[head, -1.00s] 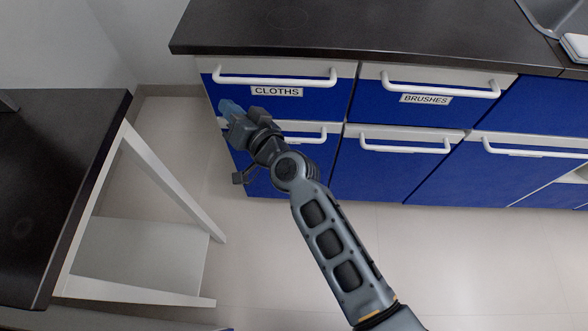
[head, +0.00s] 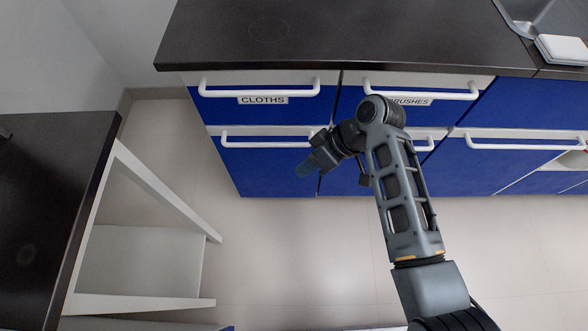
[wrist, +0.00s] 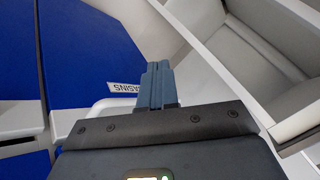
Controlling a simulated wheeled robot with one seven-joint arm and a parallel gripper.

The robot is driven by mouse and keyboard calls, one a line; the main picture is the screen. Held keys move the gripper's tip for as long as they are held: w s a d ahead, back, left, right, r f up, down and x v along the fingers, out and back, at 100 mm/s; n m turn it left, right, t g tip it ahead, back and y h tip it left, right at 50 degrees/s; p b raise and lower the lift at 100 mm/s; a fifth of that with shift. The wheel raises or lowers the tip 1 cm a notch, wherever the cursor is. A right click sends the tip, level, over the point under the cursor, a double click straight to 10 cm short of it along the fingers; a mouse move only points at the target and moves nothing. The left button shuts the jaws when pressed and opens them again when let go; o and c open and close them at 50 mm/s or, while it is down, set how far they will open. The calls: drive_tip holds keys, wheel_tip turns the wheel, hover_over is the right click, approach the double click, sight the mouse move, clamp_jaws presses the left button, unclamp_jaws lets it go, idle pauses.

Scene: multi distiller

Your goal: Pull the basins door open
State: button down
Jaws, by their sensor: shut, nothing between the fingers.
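The basins door (head: 255,172) is the blue lower-left panel under the CLOTHS drawer in the head view, and it looks closed. A white bar handle (head: 262,144) runs along its top. In the wrist view the door (wrist: 88,50) appears upside down, with its BASINS label (wrist: 123,89) partly behind my fingers. My gripper (head: 303,172) is in front of the door's right side in the head view, pointing down and left. In the wrist view its fingers (wrist: 156,82) are together and empty. I cannot tell whether they touch the door.
The CLOTHS drawer (head: 262,105) and BRUSHES drawer (head: 425,104) sit above, under a dark countertop (head: 330,40). A dark-topped bench (head: 50,190) with a white open frame stands at the left. Pale floor (head: 290,255) is clear between them.

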drive_tip(key=b+x, duration=0.1)
drive_tip(key=x, duration=0.8)
idle(1.5)
